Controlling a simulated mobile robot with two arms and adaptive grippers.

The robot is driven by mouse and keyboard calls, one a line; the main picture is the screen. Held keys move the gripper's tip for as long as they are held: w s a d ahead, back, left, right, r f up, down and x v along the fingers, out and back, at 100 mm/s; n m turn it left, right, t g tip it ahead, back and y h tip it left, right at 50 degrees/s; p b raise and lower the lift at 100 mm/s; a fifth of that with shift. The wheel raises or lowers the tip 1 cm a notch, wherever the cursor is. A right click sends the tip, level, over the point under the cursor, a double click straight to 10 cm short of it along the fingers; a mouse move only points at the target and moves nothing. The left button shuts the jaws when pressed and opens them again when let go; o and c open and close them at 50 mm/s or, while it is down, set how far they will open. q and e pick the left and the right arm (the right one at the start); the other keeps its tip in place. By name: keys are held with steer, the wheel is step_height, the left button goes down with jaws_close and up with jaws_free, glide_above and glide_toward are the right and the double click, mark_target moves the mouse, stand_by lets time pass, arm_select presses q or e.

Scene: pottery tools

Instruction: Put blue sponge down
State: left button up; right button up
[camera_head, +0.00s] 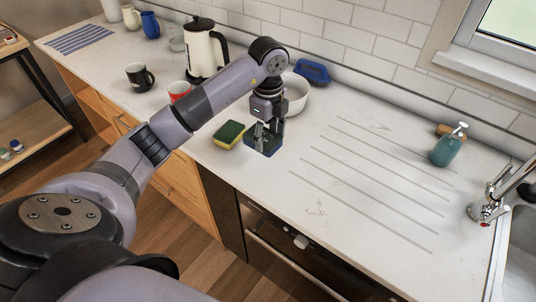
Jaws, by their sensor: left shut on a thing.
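My left gripper (268,131) points down over the counter, left of the drainer grooves, and is shut on the blue sponge (264,150). The sponge is dark blue and lies roughly flat under the fingers, at or just above the counter; I cannot tell whether it touches. A green and yellow sponge (229,135) lies on the counter just to its left. My right gripper is not in view.
A white bowl (297,98) stands just behind the gripper, with a blue brush-like item (313,72) behind it. A cream kettle (201,52), red cup (178,91) and black mug (139,77) stand left. The grooved counter (350,190) is clear; a teal soap bottle (448,147) stands right.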

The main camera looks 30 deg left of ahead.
arm_select(q)
step_height(320, 180, down, 8)
steer(key=shift+r+p, duration=0.25)
steer(key=shift+p, duration=0.45)
steer(key=shift+o, duration=1.3)
steer(key=shift+f, duration=0.15)
steer(key=o, duration=0.5)
steer(key=shift+c, duration=0.2)
